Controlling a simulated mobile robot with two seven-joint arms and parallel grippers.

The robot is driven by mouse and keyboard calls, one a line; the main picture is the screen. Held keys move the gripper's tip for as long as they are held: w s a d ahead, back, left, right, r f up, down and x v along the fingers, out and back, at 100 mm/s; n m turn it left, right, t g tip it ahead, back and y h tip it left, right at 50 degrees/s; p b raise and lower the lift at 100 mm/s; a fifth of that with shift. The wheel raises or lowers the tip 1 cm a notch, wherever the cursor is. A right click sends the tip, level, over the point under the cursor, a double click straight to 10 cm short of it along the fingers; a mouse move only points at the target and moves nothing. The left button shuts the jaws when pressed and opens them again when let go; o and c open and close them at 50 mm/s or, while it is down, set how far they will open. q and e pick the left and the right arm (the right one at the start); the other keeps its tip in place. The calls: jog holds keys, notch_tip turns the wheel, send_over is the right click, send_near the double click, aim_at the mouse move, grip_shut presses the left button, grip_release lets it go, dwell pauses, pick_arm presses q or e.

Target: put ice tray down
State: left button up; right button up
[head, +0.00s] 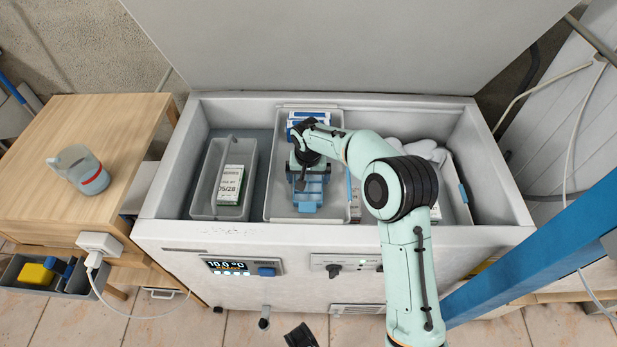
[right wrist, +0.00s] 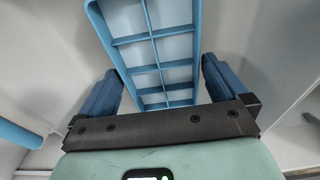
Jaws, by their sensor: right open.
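The blue ice tray (head: 309,188), with rows of square compartments, lies in the middle grey bin (head: 276,194) of the open chest freezer. It also shows in the right wrist view (right wrist: 160,50), running away from the palm. My right gripper (head: 308,172) is over the tray, partly hidden by its own wrist in the head view. In the right wrist view its two blue fingers (right wrist: 162,88) are spread, one on each side of the tray, with a gap visible on both sides.
Blue-and-white boxes (head: 308,117) lie at the back of the middle bin. The left bin (head: 204,190) holds a white-and-green box (head: 231,185). White bags (head: 426,150) fill part of the right side. A wooden table with a jug (head: 80,168) stands left. The raised lid (head: 340,45) is behind.

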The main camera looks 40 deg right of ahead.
aim_at(308, 190)
pick_arm(q)
jog(key=shift+g, duration=0.7)
jog(key=s+r, duration=0.1)
jog(key=s+d+r+p, duration=0.1)
jog(key=s+r+p, duration=0.1)
jog(key=shift+s+d, duration=0.35)
pick_arm(e)
notch_tip(308, 190, up, 11)
jog(key=s+a, duration=0.1)
jog(key=shift+s, duration=0.15)
jog(key=shift+a, duration=0.1)
